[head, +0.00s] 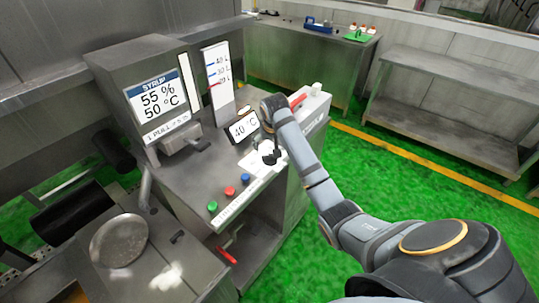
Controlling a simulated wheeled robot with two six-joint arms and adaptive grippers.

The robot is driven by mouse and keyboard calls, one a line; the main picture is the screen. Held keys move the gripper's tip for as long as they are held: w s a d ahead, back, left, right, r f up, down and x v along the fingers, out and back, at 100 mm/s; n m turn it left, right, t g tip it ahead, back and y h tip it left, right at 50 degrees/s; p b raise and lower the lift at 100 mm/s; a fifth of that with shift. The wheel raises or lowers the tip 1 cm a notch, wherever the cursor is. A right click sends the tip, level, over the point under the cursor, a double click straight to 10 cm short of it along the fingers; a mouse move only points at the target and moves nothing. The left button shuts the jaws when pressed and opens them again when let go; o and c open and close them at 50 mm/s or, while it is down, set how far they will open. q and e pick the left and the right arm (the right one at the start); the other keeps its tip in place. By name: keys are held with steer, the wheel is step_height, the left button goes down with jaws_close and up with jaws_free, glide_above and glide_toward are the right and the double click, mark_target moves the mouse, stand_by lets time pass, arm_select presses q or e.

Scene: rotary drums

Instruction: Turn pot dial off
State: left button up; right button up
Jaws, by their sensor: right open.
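My right arm reaches in from the lower right to the machine. Its black gripper (271,158) points down at a white panel (259,173) on the machine's top, right of the coloured buttons. The gripper is open, but its fingers are small and dark. I cannot tell whether they touch anything. No pot dial shows clearly; one at the gripper may be hidden by it. A small display (243,127) reading 40 °C stands just behind and left of the gripper. My left gripper is not in view.
Green (212,206), red (230,191) and blue (245,178) buttons line the machine's front edge. A syrup screen (158,99) reads 55 % and 50 °C. A red handle (227,256) sits low in front. A steel shelf (450,90) stands at the back right; green floor is clear before it.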

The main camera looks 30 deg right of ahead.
mark_target(270, 155)
steer(key=x, duration=0.5)
steer(key=p+x, duration=0.1)
steer(key=x, duration=0.4)
steer(key=shift+w+d+r, duration=0.1)
steer(key=shift+w+d, duration=0.1)
steer(key=shift+w, duration=0.05)
steer(key=shift+p, duration=0.3)
steer(key=c, duration=1.1)
